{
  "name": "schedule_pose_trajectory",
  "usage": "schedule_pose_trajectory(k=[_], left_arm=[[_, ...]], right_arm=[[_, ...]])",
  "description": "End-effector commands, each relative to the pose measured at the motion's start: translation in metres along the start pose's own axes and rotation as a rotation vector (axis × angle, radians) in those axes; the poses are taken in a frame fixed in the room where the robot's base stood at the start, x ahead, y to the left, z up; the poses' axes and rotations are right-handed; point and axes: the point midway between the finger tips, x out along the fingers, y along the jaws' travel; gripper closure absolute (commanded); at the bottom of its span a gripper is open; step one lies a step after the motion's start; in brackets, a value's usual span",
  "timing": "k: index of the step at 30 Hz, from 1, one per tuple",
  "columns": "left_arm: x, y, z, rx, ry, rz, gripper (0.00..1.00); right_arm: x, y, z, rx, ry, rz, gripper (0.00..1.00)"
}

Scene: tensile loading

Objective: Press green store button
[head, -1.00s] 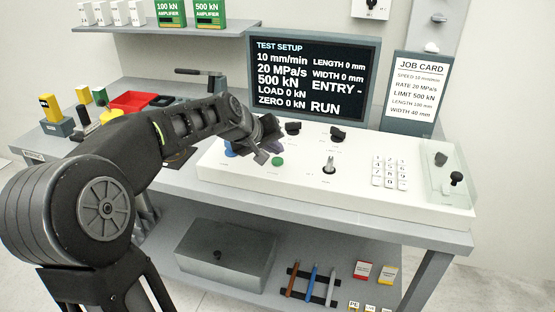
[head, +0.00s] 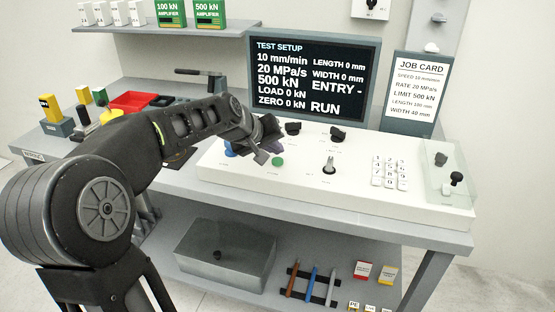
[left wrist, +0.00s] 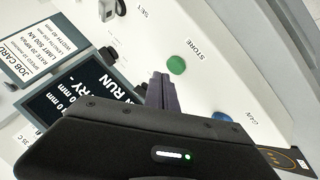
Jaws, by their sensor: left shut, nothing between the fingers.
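The green store button (head: 277,161) is a round cap on the white control panel (head: 350,190), at its left part. In the left wrist view the green button (left wrist: 176,65) sits beside the word STORE. My left gripper (head: 262,157) is shut and empty, just left of and behind the button in the head view. In the left wrist view its fingertips (left wrist: 162,76) lie close to the button, and a small gap shows between them. I cannot tell the height of the tips above the panel. My right gripper is not in view.
A blue button (head: 230,151) is left of the gripper, partly hidden. Black knobs (head: 293,128), a lever (head: 329,166) and a keypad (head: 390,173) are on the panel. The screen (head: 314,80) stands behind it, beside the job card (head: 414,88).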

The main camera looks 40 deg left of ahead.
Motion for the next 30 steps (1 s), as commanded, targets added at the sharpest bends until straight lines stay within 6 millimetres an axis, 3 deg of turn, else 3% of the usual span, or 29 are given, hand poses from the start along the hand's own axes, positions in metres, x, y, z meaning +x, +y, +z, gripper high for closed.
schedule_pose_trajectory(k=[30], left_arm=[[0.0059,-0.0043,0.0044,0.000,0.000,0.000,1.00]], right_arm=[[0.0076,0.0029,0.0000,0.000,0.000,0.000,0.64]])
